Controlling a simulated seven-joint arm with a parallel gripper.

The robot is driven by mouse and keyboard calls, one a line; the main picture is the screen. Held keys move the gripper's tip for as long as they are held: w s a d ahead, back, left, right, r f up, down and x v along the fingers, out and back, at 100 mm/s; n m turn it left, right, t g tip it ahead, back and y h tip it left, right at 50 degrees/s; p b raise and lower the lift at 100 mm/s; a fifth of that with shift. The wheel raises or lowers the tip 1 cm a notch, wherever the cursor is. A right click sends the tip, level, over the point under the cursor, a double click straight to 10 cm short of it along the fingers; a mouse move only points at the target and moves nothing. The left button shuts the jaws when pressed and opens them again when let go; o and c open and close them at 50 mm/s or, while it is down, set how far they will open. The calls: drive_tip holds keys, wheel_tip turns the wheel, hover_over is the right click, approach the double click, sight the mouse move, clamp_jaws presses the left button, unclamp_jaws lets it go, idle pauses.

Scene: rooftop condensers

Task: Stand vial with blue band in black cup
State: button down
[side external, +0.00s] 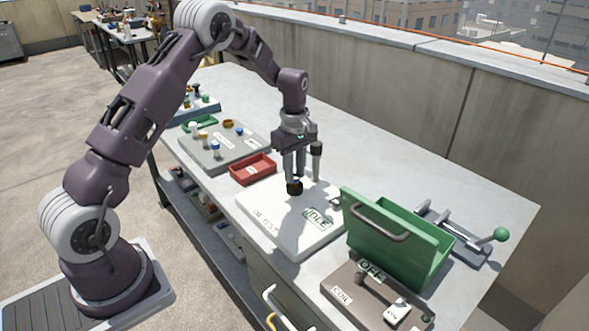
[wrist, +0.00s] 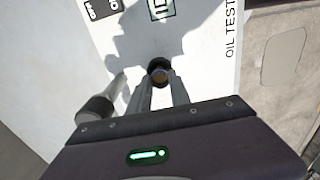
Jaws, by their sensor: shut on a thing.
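My gripper (side external: 295,178) points down over the white pad marked OIL TEST (side external: 273,228). Its fingers are shut on a small vial (wrist: 159,78), whose amber part shows between the fingertips in the wrist view. A hint of dark blue shows at the fingertips in the side view, but the band is not clear. The black cup (side external: 294,189) is a small dark round shape on the pad, right under the fingertips. The vial appears to be at or inside its opening; I cannot tell whether it rests on the bottom. The fingers hide most of the vial.
A red tray (side external: 253,170) and a grey rack with several small capped pieces (side external: 222,153) stand left of the pad. A green open box (side external: 385,235), a COIL unit (side external: 348,297) and a green-knobbed lever clamp (side external: 500,234) stand right. The table's back is clear.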

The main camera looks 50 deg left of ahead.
drive_tip(key=shift+f, duration=0.1)
drive_tip(key=c, duration=1.1)
unclamp_jaws()
